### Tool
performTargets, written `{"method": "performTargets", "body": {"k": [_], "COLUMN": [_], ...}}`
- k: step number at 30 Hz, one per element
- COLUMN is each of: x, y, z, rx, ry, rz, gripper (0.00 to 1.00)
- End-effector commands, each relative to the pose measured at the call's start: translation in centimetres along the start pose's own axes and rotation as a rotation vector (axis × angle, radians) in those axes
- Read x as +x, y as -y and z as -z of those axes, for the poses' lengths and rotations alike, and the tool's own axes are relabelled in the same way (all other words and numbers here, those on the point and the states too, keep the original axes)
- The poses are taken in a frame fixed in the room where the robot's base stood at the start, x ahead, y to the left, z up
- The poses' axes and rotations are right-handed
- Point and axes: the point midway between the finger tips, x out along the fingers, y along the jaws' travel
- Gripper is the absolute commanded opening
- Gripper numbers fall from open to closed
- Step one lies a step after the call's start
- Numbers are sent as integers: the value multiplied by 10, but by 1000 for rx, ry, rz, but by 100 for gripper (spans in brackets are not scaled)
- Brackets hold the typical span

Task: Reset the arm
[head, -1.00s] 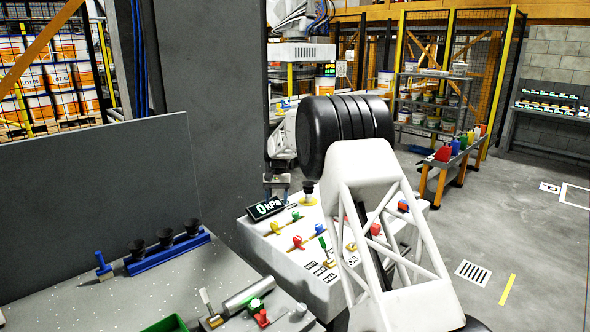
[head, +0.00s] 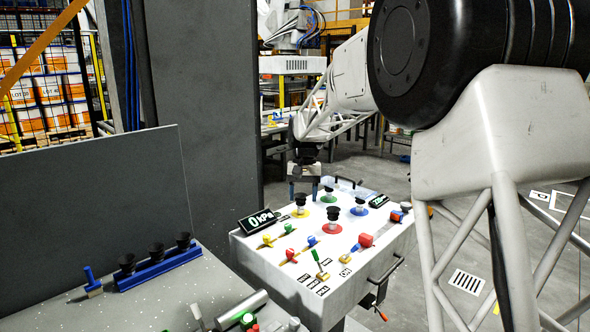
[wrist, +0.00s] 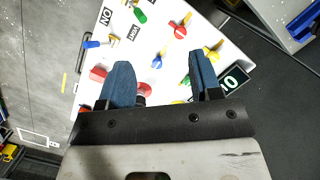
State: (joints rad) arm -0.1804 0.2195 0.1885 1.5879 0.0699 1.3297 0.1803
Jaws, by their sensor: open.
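My gripper (head: 304,190) hangs with its jaws pointing down over the back left part of a white control panel (head: 330,290). My arm comes in from the upper right of the head view and covers much of that side. The panel carries coloured levers and knobs, a red-based black knob (head: 333,218) and a "0 kPa" display (head: 260,220). Whether the fingertips touch anything on the panel is hard to tell.
A grey bench (head: 150,305) with a blue rack (head: 158,266) of black cups stands at the left. A dark pillar (head: 180,100) rises behind it. A handle (head: 388,270) sticks out from the panel's right side. Open floor (head: 400,175) lies beyond the panel.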

Motion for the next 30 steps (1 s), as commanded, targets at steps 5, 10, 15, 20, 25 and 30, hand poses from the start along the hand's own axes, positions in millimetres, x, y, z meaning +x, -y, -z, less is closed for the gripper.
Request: {"method": "performTargets", "body": {"k": [5,10,15,20,25,30], "x": [-12,-20,-23,-24,-21,-15], "y": [-22,-41,-58,-75,-90,-106], "z": [-43,-82,-122,-160,-200,-240], "rx": [1,1,1,2,0,0], "ry": [-36,-71,-104,-136,-171,-205], "rz": [2,4,5,5,3,1], "gripper": [58,58,58,58,58,58]}}
